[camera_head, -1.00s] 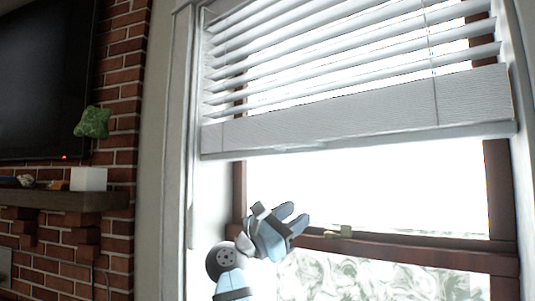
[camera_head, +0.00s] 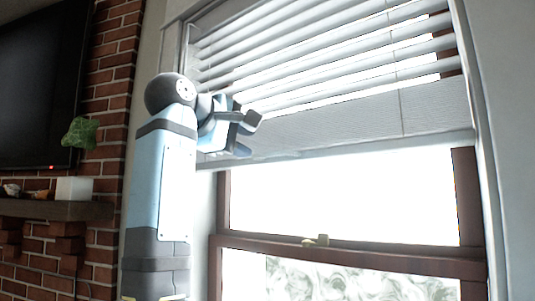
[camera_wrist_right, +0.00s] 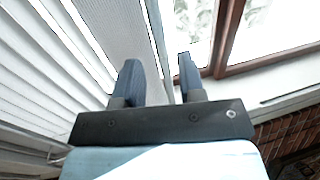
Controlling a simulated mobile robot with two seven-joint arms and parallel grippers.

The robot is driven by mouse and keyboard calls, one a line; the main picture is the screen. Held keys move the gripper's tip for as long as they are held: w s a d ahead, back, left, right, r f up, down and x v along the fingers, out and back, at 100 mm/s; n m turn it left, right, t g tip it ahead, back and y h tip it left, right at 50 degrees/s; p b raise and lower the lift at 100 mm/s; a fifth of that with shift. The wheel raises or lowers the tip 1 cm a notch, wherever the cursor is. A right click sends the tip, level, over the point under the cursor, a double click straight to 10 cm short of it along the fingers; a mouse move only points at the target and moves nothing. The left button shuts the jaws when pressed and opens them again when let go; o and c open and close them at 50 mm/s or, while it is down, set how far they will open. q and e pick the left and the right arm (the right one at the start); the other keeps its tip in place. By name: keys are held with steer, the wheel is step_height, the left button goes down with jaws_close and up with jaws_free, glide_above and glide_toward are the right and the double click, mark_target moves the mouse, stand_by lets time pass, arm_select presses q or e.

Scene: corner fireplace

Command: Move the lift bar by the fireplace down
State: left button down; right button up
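The lift bar (camera_head: 350,122) is the wide pale bottom panel of the white blind, raised across the upper part of the window. Its left end is partly hidden by my right gripper (camera_head: 249,134) in the head view. The two dark fingers are spread at the bar's lower left part. In the right wrist view, my right gripper (camera_wrist_right: 159,77) is open, and the lower edge of the lift bar (camera_wrist_right: 121,30) runs between its fingers. I cannot tell whether either finger touches it. My left gripper is in no view.
The brown-framed window (camera_head: 340,252) has a small latch (camera_head: 317,240) on its middle rail. To the left are a brick wall (camera_head: 112,72), a dark screen (camera_head: 40,85) and a mantel shelf (camera_head: 55,209) holding a white block (camera_head: 74,189). The space below the bar is clear.

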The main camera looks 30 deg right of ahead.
mark_target(268, 154)
steer(key=p+x, duration=0.1)
steer(key=x, duration=0.7)
steer(key=shift+w+d, duration=0.1)
steer(key=shift+d, duration=0.3)
jaws_close()
